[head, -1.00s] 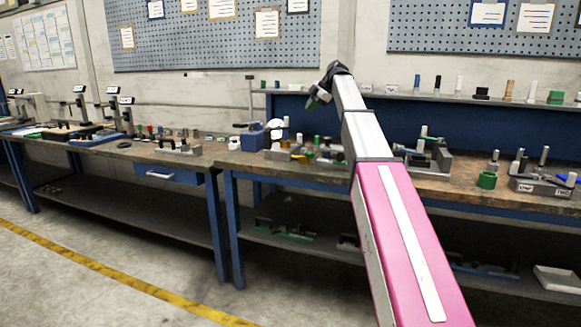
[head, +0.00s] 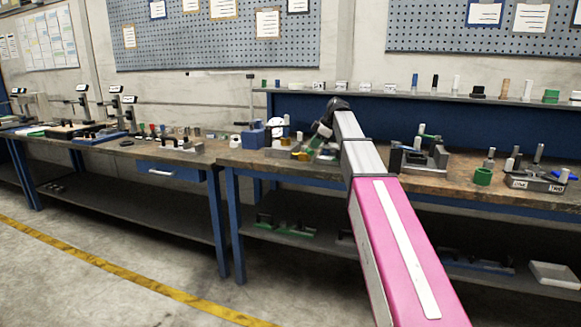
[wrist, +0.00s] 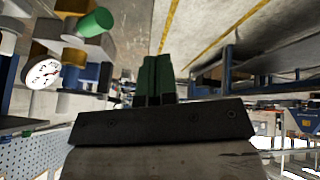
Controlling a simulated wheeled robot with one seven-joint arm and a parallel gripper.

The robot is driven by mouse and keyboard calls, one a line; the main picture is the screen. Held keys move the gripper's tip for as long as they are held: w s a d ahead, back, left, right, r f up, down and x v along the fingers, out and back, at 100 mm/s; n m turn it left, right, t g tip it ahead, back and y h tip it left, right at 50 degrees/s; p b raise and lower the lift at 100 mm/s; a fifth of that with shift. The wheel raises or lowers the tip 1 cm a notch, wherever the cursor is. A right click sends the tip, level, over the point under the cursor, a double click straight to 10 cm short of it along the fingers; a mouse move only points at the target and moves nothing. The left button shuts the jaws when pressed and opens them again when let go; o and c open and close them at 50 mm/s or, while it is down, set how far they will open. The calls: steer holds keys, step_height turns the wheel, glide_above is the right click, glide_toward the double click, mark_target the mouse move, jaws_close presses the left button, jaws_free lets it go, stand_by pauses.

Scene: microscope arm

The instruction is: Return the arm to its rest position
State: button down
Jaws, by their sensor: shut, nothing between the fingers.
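My arm (head: 395,235), pink with a grey upper section, reaches from the lower right up over the workbench in the head view. My gripper (head: 309,150) hangs down and left from the arm's end, at about the height of the bench-top items; its green fingers are small there. In the wrist view my gripper (wrist: 153,62) shows two green fingers side by side and shut, with nothing between them. The wrist view appears upside down. I cannot tell whether the fingers touch anything on the bench.
The workbench (head: 440,184) carries a blue block (head: 253,139), a fixture (head: 420,155) and a green ring (head: 482,176). A back shelf (head: 390,94) holds small parts. A white-faced dial (wrist: 42,74) and green cylinder (wrist: 95,22) lie left in the wrist view. Floor is clear at left.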

steer(key=s+d+f+m+g+h, duration=0.15)
steer(key=s+f+m, duration=0.25)
steer(key=s+f, duration=0.55)
steer(key=s+d+f+m+h, duration=0.15)
steer(key=s+f+m, duration=0.35)
steer(key=f, duration=0.7)
steer(key=s+d+f+m+h, duration=0.1)
steer(key=s+d+f+m, duration=0.2)
steer(key=s+f, duration=0.65)
steer(key=s+d+f+m+g+h, duration=0.1)
steer(key=s+f+m, duration=0.4)
steer(key=s+f, duration=0.6)
steer(key=shift+s+d+m+h, duration=0.3)
steer(key=shift+s+d+m, duration=0.1)
steer(key=shift+s+d, duration=0.35)
steer(key=shift+w, duration=0.2)
